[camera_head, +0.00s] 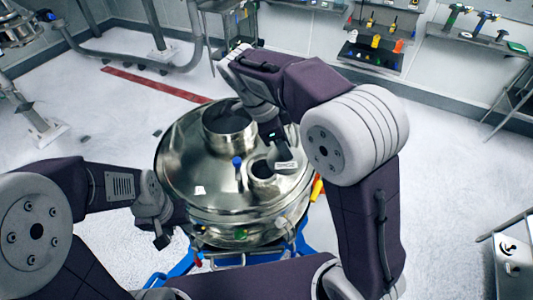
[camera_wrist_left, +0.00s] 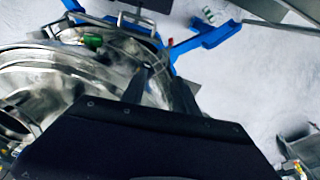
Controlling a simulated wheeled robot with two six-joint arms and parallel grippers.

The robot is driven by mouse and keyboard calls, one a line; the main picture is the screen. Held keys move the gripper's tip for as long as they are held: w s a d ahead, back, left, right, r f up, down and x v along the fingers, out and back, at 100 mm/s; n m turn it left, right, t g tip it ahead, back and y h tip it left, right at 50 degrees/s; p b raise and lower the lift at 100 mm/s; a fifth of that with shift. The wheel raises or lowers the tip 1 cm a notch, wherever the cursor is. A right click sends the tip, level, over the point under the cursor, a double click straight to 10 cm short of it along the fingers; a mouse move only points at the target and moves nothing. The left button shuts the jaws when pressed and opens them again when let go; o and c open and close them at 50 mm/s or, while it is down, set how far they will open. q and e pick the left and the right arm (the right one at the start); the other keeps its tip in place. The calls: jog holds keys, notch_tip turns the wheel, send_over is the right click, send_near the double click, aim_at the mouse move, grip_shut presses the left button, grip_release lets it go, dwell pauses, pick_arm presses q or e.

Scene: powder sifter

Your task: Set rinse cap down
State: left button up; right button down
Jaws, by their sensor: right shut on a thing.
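A round steel sifter (camera_head: 185,165) stands in the middle of the head view. Its lid has a wide raised port (camera_head: 229,128) and a smaller port (camera_head: 263,171) with a dark opening. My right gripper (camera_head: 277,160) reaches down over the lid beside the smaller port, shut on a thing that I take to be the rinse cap. The cap is mostly hidden by the gripper, and I cannot tell whether it touches the lid. My left gripper (camera_head: 161,232) is low at the sifter's left side; its two dark fingers stand apart and empty in the left wrist view (camera_wrist_left: 162,92).
A blue knob (camera_head: 237,162) stands up from the lid left of the smaller port. A blue frame (camera_head: 182,264) lies under the sifter, and it also shows in the left wrist view (camera_wrist_left: 205,36). A wall shelf (camera_head: 372,54) with small tools is at the back.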

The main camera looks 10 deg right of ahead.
jog(key=s+d+r, duration=0.1)
jog(key=s+d+r+b, duration=0.1)
jog(key=s+d, duration=0.1)
jog(key=shift+d+r, duration=0.25)
jog(key=shift+r, duration=0.05)
jog(key=shift+s+d+r, duration=0.15)
jog(key=shift+r, duration=0.05)
